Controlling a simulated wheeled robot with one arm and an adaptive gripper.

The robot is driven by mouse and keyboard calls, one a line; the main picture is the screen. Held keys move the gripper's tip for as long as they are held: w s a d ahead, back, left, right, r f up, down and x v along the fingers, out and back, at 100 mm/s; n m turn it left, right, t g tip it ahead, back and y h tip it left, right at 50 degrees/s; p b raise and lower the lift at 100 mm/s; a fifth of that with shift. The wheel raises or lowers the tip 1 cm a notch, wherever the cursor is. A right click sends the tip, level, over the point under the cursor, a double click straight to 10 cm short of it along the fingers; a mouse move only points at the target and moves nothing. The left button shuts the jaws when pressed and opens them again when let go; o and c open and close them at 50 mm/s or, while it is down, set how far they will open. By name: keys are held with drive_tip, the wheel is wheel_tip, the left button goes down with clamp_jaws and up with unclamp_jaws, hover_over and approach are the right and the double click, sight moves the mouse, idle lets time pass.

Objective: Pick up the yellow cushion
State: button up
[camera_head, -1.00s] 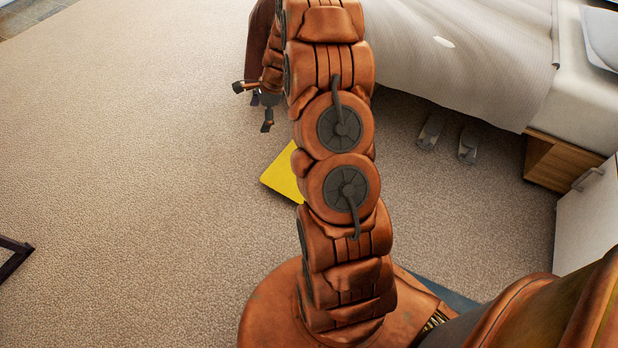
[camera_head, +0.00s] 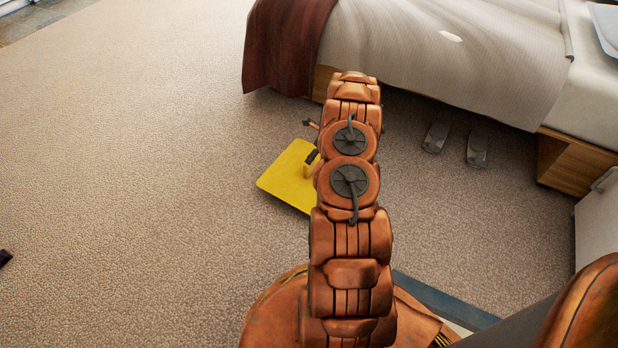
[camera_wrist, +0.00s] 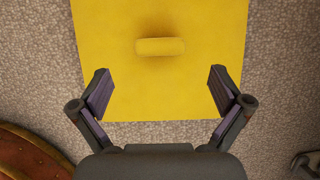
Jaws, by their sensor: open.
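The yellow cushion (camera_head: 287,178) lies flat on the carpet in front of my base, its right part hidden behind my arm in the head view. In the wrist view the cushion (camera_wrist: 200,88) fills the upper middle, with a small raised yellow roll (camera_wrist: 160,46) across its centre. My gripper (camera_wrist: 161,90) is open and empty above the near edge of the cushion, its two fingers spread wider than the roll, which lies further up in the picture. In the head view my arm mostly hides the gripper; one dark finger (camera_head: 312,157) shows over the cushion.
A bed (camera_head: 440,60) with a pale cover and dark red throw stands behind. Two grey slippers (camera_head: 436,137) lie on the carpet beside it. A wooden bedside unit (camera_head: 572,163) stands at the right. The carpet (camera_head: 130,180) to the left is largely clear.

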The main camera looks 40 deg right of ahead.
drive_tip(key=shift+b+x, duration=1.6)
drive_tip(key=shift+x, duration=1.95)
drive_tip(key=c, duration=1.9)
drive_tip(key=shift+o, duration=0.2)
drive_tip(key=shift+r, duration=0.15)
drive_tip(key=shift+r+p, duration=1.15)
drive_tip(key=shift+r, duration=0.75)
drive_tip(key=shift+s+f, duration=0.15)
drive_tip(key=shift+s, duration=0.2)
drive_tip(key=s+r+p, duration=0.1)
drive_tip(key=s+p, duration=0.2)
drive_tip(key=s, duration=1.2)
drive_tip(key=shift+a+r+p, duration=0.2)
drive_tip(key=shift+a+p, duration=0.1)
drive_tip(key=shift+a, duration=0.1)
